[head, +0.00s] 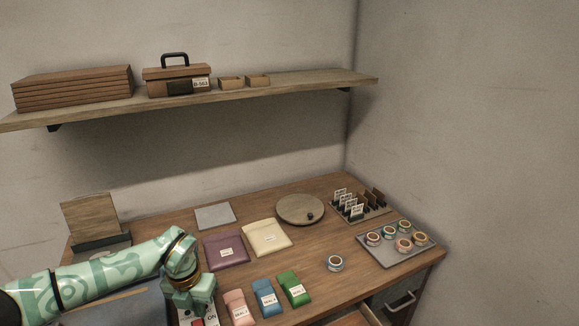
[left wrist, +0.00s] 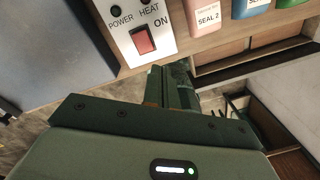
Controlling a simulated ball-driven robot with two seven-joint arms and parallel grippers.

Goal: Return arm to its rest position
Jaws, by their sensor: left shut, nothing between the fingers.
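My left arm comes in from the left in the head view. Its green gripper (head: 195,300) is near the front edge of the table, over a white control panel (head: 212,318). In the left wrist view my left gripper (left wrist: 172,80) is shut and empty, just in front of the panel (left wrist: 125,30). The panel has a red switch (left wrist: 144,40) and the words POWER, HEAT and ON. The fingertips look close to the panel's lower edge; I cannot tell whether they touch it. My right gripper is in neither view.
Pink, blue (head: 266,298) and green (head: 294,289) pouches lie right of the gripper. Purple (head: 227,251) and cream (head: 265,237) pouches lie behind. A tape roll (head: 335,263) stands alone; several more sit on a grey tray (head: 379,257).

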